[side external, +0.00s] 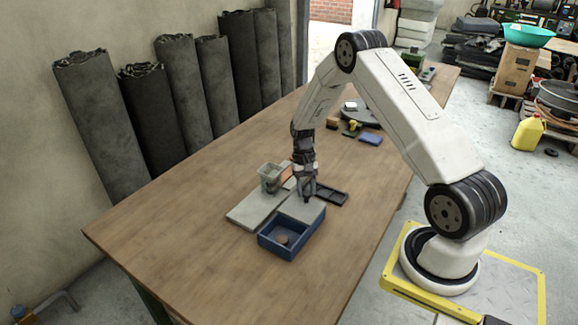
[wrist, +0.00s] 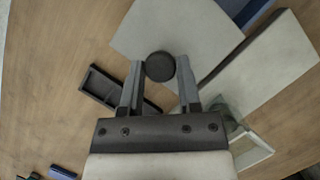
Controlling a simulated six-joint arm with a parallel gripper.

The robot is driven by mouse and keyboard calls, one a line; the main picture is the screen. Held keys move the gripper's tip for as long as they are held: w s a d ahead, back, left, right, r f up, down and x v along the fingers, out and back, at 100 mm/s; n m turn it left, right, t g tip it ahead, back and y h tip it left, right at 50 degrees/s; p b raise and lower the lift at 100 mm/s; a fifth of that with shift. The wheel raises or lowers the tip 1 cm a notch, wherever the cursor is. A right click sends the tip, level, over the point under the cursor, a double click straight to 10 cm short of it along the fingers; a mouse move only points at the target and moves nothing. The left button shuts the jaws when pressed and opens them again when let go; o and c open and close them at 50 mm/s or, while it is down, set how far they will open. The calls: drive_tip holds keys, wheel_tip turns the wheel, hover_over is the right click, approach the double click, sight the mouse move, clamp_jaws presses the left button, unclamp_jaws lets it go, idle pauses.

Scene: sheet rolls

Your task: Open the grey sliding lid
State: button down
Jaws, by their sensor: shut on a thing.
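The grey sliding lid (side external: 304,209) lies at the far end of the blue box (side external: 290,250). The near part of the box is uncovered, and a brown round thing (side external: 283,239) shows inside. My gripper (side external: 308,196) is down at the lid. In the wrist view my gripper (wrist: 160,72) is shut on the dark round knob (wrist: 160,66) of the lid (wrist: 185,30), one finger on each side. A strip of the blue box (wrist: 245,10) shows at the top right there. The far end of the box is hidden under the lid.
A flat grey board (side external: 255,207) lies close beside the box on the left. A pale open container (side external: 269,176) stands behind it. A black tray (side external: 333,193) lies just right of my gripper. Small items, including a blue block (side external: 371,138), lie farther back. The near table is clear.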

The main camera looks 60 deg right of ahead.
drive_tip(key=shift+c, duration=1.5)
unclamp_jaws()
drive_tip(key=shift+r, duration=0.15)
drive_tip(key=v, duration=0.7)
drive_tip(key=shift+r, duration=0.25)
drive_tip(key=shift+w+d, duration=0.1)
drive_tip(key=s+a+r+n+t+h, duration=0.2)
drive_tip(key=a+r+n+h, duration=0.3)
drive_tip(key=a, duration=0.7)
drive_tip(key=s+a+r+n+t+y, duration=0.1)
drive_tip(key=s+a+r+n+t, duration=0.2)
drive_tip(key=s+a, duration=0.7)
drive_tip(key=shift+a+r+n+t+y, duration=0.15)
drive_tip(key=shift+r+n+t+y, duration=0.25)
drive_tip(key=shift+r+n, duration=0.1)
